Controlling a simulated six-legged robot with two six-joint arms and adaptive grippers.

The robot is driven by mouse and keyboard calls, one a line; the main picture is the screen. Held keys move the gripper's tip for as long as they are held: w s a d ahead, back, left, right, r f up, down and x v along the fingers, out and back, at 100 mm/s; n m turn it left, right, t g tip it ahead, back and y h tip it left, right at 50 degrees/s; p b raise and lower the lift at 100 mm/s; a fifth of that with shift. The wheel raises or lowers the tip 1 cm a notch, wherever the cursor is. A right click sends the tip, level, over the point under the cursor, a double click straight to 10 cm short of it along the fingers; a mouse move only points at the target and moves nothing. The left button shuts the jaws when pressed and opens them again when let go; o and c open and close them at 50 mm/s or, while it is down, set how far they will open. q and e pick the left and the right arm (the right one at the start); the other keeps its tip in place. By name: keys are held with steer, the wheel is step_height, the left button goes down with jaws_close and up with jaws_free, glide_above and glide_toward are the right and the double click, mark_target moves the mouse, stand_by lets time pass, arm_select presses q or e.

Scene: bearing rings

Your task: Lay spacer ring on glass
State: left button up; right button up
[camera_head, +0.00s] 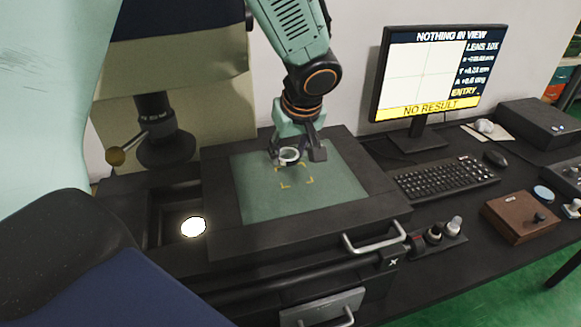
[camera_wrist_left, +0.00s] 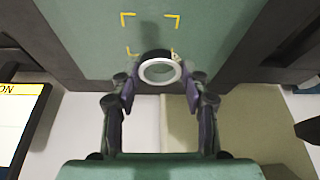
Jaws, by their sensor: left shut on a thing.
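The spacer ring (camera_head: 289,155) is a small pale ring held between the fingers of my left gripper (camera_head: 298,151), over the green glass (camera_head: 262,205) of the dark stage. In the left wrist view the ring (camera_wrist_left: 160,71) sits between the two fingertips of the left gripper (camera_wrist_left: 160,88), with a dark shadow beside it. Yellow corner marks (camera_head: 295,178) on the glass lie just in front of the ring in the head view. I cannot tell whether the ring touches the glass. My right gripper does not show.
The microscope's lens column (camera_head: 160,130) with a knobbed lever stands left of the glass. A lit round spot (camera_head: 194,227) lies in a recess. A monitor (camera_head: 428,75) reads "NOTHING IN VIEW" and "NO RESULT". A keyboard (camera_head: 445,180) and a silver handle (camera_head: 375,240) are at right.

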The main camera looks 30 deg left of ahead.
mark_target(289, 164)
arm_select(q)
steer(key=shift+w+d+f, duration=0.1)
steer(key=shift+f, duration=0.35)
steer(key=f, duration=0.3)
steer(key=shift+s+a+f+b, duration=0.25)
steer(key=shift+s+a+b, duration=0.05)
steer(key=shift+a+b, duration=0.1)
steer(key=shift+w+d, duration=0.3)
steer(key=shift+s+a+f, duration=0.1)
steer(key=shift+s+f, duration=0.05)
steer(key=shift+f, duration=0.05)
steer(key=o, duration=1.1)
steer(key=shift+s+a, duration=0.1)
steer(key=shift+c, duration=0.2)
steer(key=shift+o, duration=1.3)
steer(key=shift+w+d, duration=0.2)
steer(key=shift+s+a, duration=0.1)
